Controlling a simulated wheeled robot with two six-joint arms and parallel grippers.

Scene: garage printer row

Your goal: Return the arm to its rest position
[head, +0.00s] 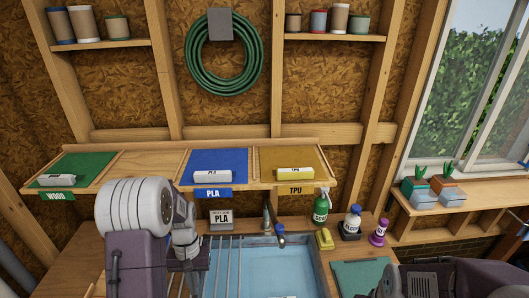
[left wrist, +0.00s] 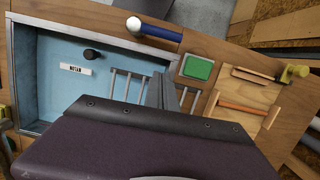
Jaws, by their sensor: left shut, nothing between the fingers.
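My left arm comes in from the lower left of the head view, with a white rounded joint and a purple-grey link. My left gripper (head: 188,254) hangs over the left side of the workbench, beside the light blue basin (head: 262,270). In the left wrist view its dark fingers (left wrist: 161,92) are together with nothing between them. The basin also shows there (left wrist: 45,88), with a small label and a dark knob inside. Part of my right arm shows at the lower right of the head view; its gripper is out of the frame.
A shelf above the bench holds labelled packs on green (head: 92,165), blue (head: 228,160) and yellow (head: 275,160) mats.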

